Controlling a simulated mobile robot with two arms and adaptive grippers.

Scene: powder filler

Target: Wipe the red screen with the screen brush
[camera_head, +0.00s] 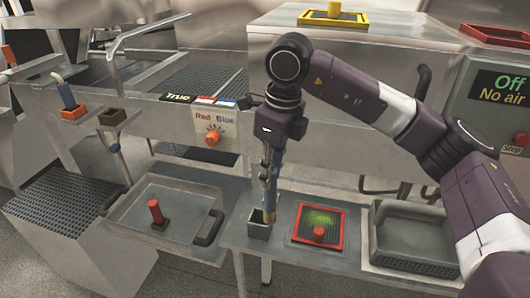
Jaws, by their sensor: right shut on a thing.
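The red screen (301,222) is a red square frame with dark mesh, lying on the low table. Green powder covers part of the mesh, and a red round knob (318,234) shows at its near side. My right gripper (271,165) points down, left of the screen, shut on a slim upright tool, seemingly the screen brush (270,200), with a tan lower part. The tool's lower end is beside or over a small grey open holder (257,230); I cannot tell if it is inside. My left gripper is not in view.
A grey basket (415,250) stands right of the screen. A metal tray (125,222) at left holds a red-handled tool (155,212). A yellow-framed screen (333,17) and another red frame (497,36) lie on the machine behind.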

